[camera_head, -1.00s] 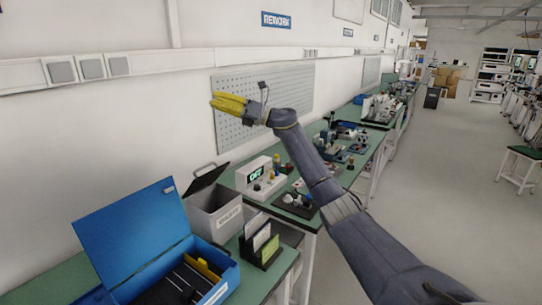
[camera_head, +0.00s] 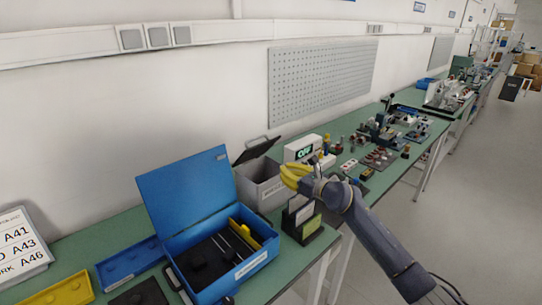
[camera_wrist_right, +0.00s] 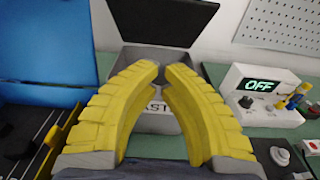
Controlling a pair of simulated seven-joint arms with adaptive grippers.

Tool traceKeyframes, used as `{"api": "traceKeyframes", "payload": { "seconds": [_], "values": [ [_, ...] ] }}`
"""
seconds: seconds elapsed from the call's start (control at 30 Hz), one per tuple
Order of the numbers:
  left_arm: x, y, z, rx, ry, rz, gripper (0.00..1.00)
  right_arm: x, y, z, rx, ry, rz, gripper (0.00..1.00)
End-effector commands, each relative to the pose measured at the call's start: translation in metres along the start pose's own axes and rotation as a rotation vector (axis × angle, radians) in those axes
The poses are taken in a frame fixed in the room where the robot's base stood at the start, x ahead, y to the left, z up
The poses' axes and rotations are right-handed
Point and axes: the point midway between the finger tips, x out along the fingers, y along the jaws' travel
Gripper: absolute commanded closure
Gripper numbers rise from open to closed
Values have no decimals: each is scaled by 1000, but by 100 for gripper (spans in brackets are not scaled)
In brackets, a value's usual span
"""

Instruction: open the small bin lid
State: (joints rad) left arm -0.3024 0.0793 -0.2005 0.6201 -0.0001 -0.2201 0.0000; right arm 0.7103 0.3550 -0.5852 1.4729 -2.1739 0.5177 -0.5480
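The small bin (camera_head: 268,192) is a grey box with a label on its front, on the green bench beside the blue case. Its dark lid (camera_head: 256,149) stands tilted up at the back, so the bin is open. In the right wrist view the lid (camera_wrist_right: 155,22) rises behind the bin, and the fingers hide part of the bin's front. My right gripper (camera_head: 288,173) has yellow fingers and is in front of the bin, partly covering its right side. In the right wrist view its fingertips (camera_wrist_right: 161,70) nearly meet, with nothing between them. My left gripper is out of view.
An open blue case (camera_head: 210,215) stands left of the bin. A dark card holder (camera_head: 302,222) is in front of it. A white device with an OFF display (camera_head: 303,149) stands behind to the right. A perforated panel (camera_head: 320,80) hangs on the wall.

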Motion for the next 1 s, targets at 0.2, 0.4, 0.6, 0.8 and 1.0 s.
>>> {"api": "traceKeyframes", "payload": {
  "seconds": [0.2,0.4,0.6,0.8,1.0],
  "values": [
    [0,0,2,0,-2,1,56,39,0,1,4,0,0,100],
    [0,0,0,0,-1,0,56,69,0,1,3,0,0,100],
    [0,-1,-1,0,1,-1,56,89,-1,13,1,-1,0,100],
    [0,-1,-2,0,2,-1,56,100,-1,24,1,0,0,100],
    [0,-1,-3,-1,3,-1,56,104,-1,27,2,2,-1,100]
  ]
}}
